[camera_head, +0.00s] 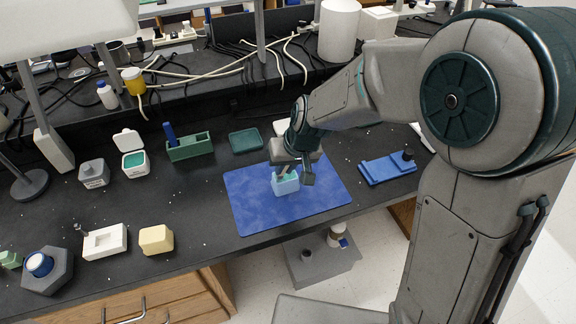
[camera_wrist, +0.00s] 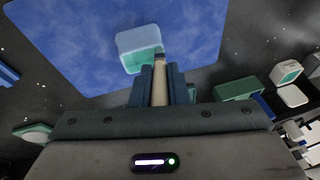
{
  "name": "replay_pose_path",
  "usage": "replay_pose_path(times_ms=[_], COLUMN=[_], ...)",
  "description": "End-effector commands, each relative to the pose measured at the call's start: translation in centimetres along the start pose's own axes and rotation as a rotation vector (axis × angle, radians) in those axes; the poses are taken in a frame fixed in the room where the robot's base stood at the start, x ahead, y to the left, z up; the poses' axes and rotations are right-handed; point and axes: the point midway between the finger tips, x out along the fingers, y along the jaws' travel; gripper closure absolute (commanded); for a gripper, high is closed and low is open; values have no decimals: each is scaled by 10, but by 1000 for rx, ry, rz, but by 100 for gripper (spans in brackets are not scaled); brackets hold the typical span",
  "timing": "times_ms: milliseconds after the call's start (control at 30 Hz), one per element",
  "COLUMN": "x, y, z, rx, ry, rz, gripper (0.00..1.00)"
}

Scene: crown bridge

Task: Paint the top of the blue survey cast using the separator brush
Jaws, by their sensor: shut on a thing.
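The blue survey cast (camera_head: 287,186), a small light-blue block, sits on a blue mat (camera_head: 250,215). In the wrist view the cast (camera_wrist: 138,45) shows a pale blue face and a greener side. My gripper (camera_head: 295,168) is low over the cast. In the wrist view my gripper (camera_wrist: 160,82) is shut on the separator brush (camera_wrist: 160,88), a beige handle with a dark band near its end. The brush end overlaps the cast's edge in that view. I cannot tell whether the bristles touch the cast, as they are hardly visible.
A green holder (camera_head: 190,148) with a blue-handled tool stands behind the mat. An open white jar (camera_head: 135,163) with green contents is left of it. A blue tray (camera_head: 388,168) lies right of the mat. A white block (camera_head: 105,242) and yellow block (camera_head: 156,239) stand front left.

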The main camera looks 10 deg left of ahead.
Motion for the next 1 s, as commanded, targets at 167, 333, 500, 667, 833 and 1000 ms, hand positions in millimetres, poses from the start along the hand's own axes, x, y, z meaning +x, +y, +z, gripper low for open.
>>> replay_pose_path(times_ms=[167,333,500,667,833,1000], x=[-27,-41,-56,-69,-74,-73], y=[-8,-12,-13,-15,-15,-15], z=[-8,-12,-16,-20,-22,-22], rx=[-6,-8,-4,-2,-1,0], ry=[1,0,1,2,1,1], rz=[0,-1,0,1,1,1], gripper=[100,100,100,100,100,100])
